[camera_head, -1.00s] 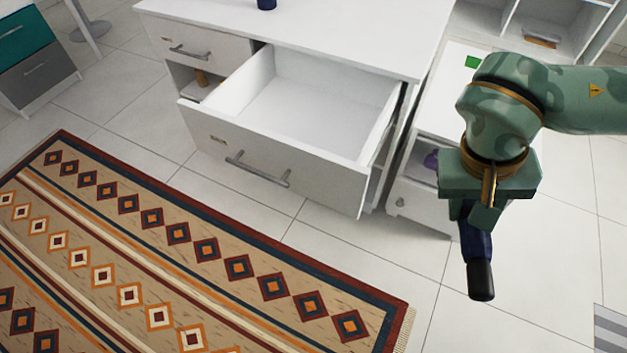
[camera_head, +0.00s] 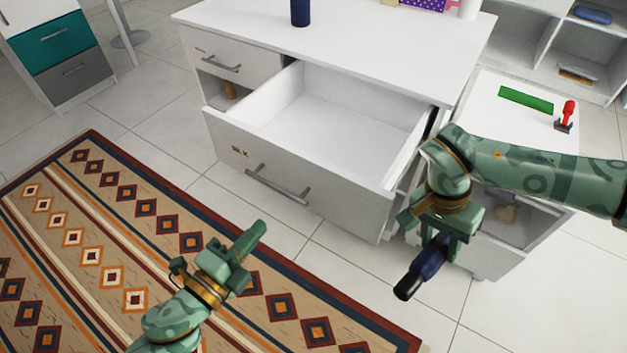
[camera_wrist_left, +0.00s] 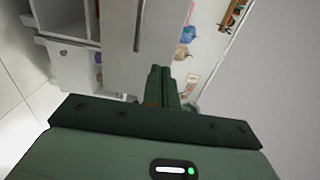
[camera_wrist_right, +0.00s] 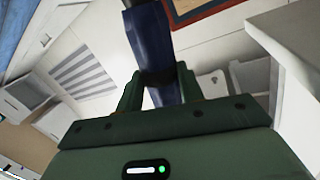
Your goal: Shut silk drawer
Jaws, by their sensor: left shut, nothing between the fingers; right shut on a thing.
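A wide white drawer (camera_head: 300,218) is pulled out of the white cabinet and stands open and empty. Its front carries a grey bar handle (camera_head: 277,187) and a small label (camera_head: 240,152) too small to read. My left gripper (camera_head: 256,233) is shut and empty, in front of and below the drawer front, over the rug and apart from the handle. Its shut fingers also show in the left wrist view (camera_wrist_left: 162,85). My right gripper (camera_head: 447,243) is shut on a dark blue thing with a black end (camera_head: 408,286), to the right of the drawer's right corner. The blue thing also shows in the right wrist view (camera_wrist_right: 150,40).
A dark blue cylinder (camera_head: 300,12) stands on the cabinet top (camera_head: 390,40). A smaller drawer (camera_head: 232,62) at upper left looks shut. A low white unit (camera_head: 490,95) at right bears a green strip (camera_head: 526,99) and a red-handled thing (camera_head: 567,112). A patterned rug (camera_head: 60,265) covers the floor at left.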

